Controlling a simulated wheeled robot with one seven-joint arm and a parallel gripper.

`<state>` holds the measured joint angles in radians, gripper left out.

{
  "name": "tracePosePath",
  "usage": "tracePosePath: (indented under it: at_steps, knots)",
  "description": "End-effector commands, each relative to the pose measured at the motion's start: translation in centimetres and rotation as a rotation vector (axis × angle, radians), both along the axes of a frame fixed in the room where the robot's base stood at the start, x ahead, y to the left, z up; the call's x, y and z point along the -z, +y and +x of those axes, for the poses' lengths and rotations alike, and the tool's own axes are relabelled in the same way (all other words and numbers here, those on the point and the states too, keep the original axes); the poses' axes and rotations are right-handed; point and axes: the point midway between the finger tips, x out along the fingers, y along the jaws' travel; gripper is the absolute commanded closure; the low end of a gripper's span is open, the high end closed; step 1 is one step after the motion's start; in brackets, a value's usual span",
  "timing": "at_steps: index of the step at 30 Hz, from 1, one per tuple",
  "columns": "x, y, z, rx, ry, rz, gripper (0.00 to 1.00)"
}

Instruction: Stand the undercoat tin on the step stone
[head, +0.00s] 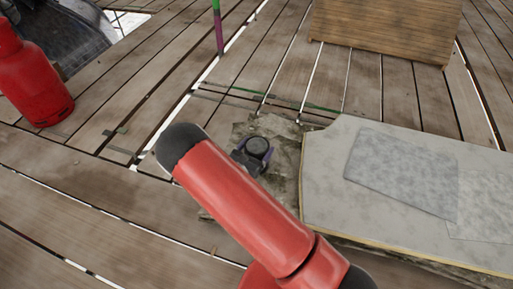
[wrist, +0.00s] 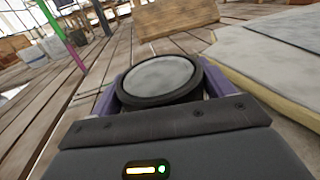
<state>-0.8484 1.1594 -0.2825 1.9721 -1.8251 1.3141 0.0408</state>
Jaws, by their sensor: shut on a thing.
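The undercoat tin (head: 257,147) is a small dark round tin with a grey lid, seen from above in the head view. In the wrist view the tin (wrist: 162,76) sits upright between the purple-sided fingers of my gripper (wrist: 160,92). My gripper (head: 251,158) is shut on it, partly hidden behind my red arm in the head view. A rough, flat grey-brown stone (head: 285,130), which looks like the step stone, lies beneath the tin. My arm hides part of this stone. I cannot tell whether the tin touches it.
A pale board (head: 325,185) bearing grey slates (head: 405,172) lies close at the right. A red gas bottle (head: 30,80) stands at the far left. A wooden box (head: 385,30) and a green-purple pole (head: 218,28) are behind. Plank flooring between them is mostly clear, with gaps.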

Motion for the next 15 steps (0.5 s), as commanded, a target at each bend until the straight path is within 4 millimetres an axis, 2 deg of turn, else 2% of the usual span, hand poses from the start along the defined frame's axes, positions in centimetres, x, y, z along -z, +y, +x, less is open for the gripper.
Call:
tracePosePath:
  at_steps: [2, 3, 6, 7, 15]
  knots:
    - [0.25, 0.01, 0.03, 0.000, -0.002, -0.001, 0.59]
    - [0.29, 0.01, 0.00, 0.000, 0.000, 0.000, 0.17]
    - [0.23, 0.01, 0.00, 0.000, 0.000, 0.000, 0.04]
    - [0.23, 0.01, 0.00, 0.000, 0.000, 0.000, 0.00]
    - [-0.06, 0.01, 0.00, 0.000, 0.000, 0.000, 0.00]
